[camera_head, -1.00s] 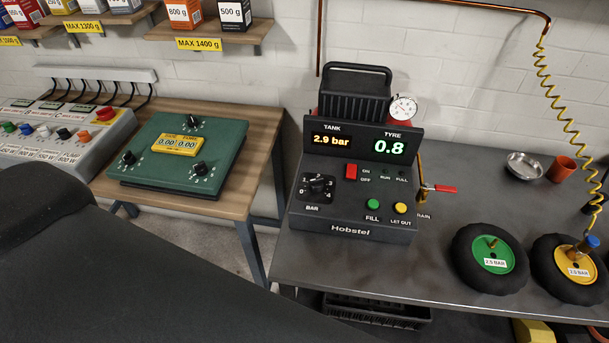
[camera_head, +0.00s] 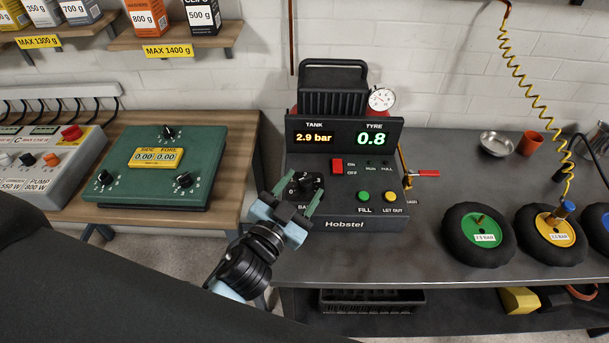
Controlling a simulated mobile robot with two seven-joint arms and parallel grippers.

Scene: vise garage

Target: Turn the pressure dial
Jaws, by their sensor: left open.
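The black pressure dial (camera_head: 305,183) sits on the lower left of the front panel of the dark Hobstel compressor (camera_head: 345,215), above its partly covered BAR label. The displays read TANK 2.9 bar and TYRE 0.8. My left gripper (camera_head: 299,199) is open, with its two green fingers pointing up toward the panel. The fingers appear on either side of the dial in the picture; whether they touch it cannot be told. Part of the dial's scale is hidden by the gripper. My right gripper is not in view.
A red switch (camera_head: 337,166), a green FILL button (camera_head: 363,196) and a yellow LET OUT button (camera_head: 389,196) are right of the dial. A red-handled drain valve (camera_head: 426,173) sticks out at the right side. Wheels, a metal bowl (camera_head: 496,143) and an orange cup (camera_head: 530,143) stand farther right.

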